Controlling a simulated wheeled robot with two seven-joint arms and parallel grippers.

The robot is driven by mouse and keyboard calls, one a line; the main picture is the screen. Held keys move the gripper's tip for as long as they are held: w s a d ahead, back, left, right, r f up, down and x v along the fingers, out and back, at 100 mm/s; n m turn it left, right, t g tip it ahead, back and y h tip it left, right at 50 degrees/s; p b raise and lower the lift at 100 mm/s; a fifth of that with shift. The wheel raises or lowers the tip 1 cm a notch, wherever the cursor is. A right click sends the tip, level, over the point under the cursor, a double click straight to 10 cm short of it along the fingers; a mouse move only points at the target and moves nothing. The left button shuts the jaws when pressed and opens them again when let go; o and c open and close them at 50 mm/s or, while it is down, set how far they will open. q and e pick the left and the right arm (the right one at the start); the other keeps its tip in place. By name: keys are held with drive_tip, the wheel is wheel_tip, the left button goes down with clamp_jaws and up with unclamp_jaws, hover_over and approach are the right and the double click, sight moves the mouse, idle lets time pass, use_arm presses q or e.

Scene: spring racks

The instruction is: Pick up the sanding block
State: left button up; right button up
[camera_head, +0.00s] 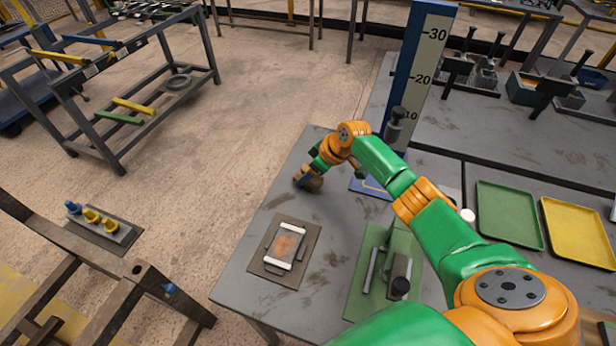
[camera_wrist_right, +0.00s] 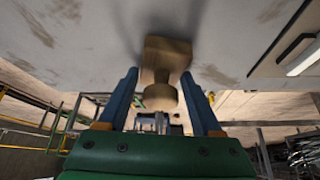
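The sanding block, a brown wooden block with a round knob, lies on the grey table near its left edge (camera_head: 314,184). In the right wrist view the block (camera_wrist_right: 166,55) shows with its knob toward me. My right gripper (camera_head: 303,177) is down at the block, and its blue fingers partly cover it in the head view. In the wrist view the two blue fingers of the right gripper (camera_wrist_right: 160,80) stand apart on either side of the knob, with a visible gap at each side. My left gripper is not in view.
A dark plate with a white-ended frame (camera_head: 285,243) lies on the table in front of the block. A green fixture (camera_head: 372,270) stands to its right. A tall blue scale post (camera_head: 420,70) rises behind my right arm. Green (camera_head: 508,214) and yellow (camera_head: 580,232) trays lie at right.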

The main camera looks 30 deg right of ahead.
sight(305, 166)
clamp_jaws()
drive_tip(key=shift+w+r, duration=0.1)
drive_tip(key=shift+r, duration=0.2)
drive_tip(key=r, duration=0.3)
drive_tip(key=shift+s+a+r, duration=0.1)
drive_tip(key=shift+s+r, duration=0.1)
drive_tip(key=shift+s, duration=0.05)
drive_tip(key=s+a+r+b, duration=0.1)
drive_tip(key=s+a+r, duration=0.6)
drive_tip(key=s+r, duration=0.2)
drive_tip(key=shift+s+a, duration=0.15)
drive_tip(key=shift+s, duration=1.05)
